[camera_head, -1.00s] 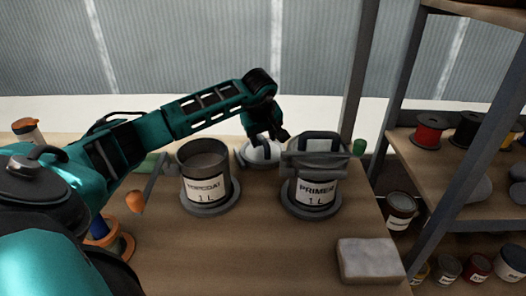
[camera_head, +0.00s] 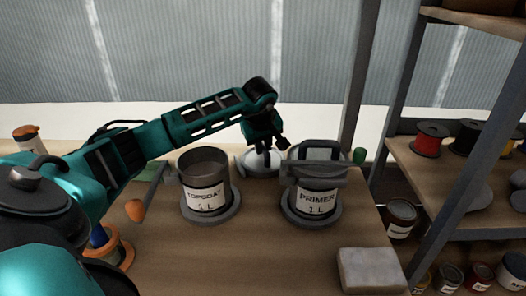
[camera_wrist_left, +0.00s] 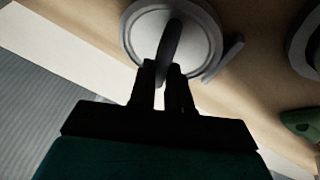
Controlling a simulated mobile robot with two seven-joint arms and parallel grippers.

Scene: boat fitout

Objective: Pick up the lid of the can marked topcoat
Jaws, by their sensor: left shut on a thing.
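The topcoat can (camera_head: 205,195) stands on the bench with its top open and no lid on it. A round pale lid (camera_head: 250,165) is behind and between the two cans. It also shows in the left wrist view (camera_wrist_left: 143,38), with a dark handle (camera_wrist_left: 169,38) across its middle. My left gripper (camera_head: 266,150) is over the lid, pointing down. In the left wrist view its two fingers (camera_wrist_left: 162,78) are at the near end of the handle and shut on it. Whether the lid touches the bench is hard to tell. My right gripper is not in view.
The primer can (camera_head: 315,200) stands right of the lid, with a dark handle on top. A grey block (camera_head: 370,270) lies at the bench's front right. A shelf with spools and tins (camera_head: 430,140) stands at the right. The bench front is clear.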

